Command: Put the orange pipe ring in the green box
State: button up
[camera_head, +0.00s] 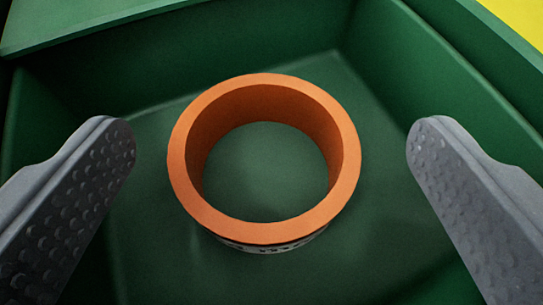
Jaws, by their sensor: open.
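The orange pipe ring (180,160) is inside the green box (440,70), near the middle of the view, with its opening facing up toward the camera. Box floor shows through its hole. A pale band with dark marks shows along its lower outer side. My gripper (270,150) is open, with one grey studded finger on each side of the ring. Both fingers are clear of the ring in the picture, with a gap on each side. The box's near side is out of view.
The green box walls rise at the back, left and right of the ring. A yellow surface (520,15) shows beyond the box at the top right. The box floor around the ring looks bare.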

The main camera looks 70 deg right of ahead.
jog(key=p+v, duration=0.1)
jog(key=v, duration=0.8)
jog(key=shift+r+p, duration=0.35)
jog(key=shift+r, duration=0.15)
jog(key=shift+w, duration=0.1)
jog(key=w+a+r+n+t+y, duration=0.5)
jog(key=w+a+r+t, duration=0.4)
jog(key=w+a+r, duration=0.85)
jog(key=s+a+r+n+t+y, duration=0.25)
jog(key=a+r+n+y, duration=0.25)
jog(key=a+r, duration=1.2)
jog(key=s+a+r+n+y, duration=0.2)
jog(key=s+a+r+n, duration=0.2)
jog(key=s+a+r, duration=0.6)
notch_tip(320, 180, up, 2)
jog(key=shift+s+r+y, duration=0.1)
jog(key=shift+s+y, duration=0.2)
jog(key=shift+s, duration=0.9)
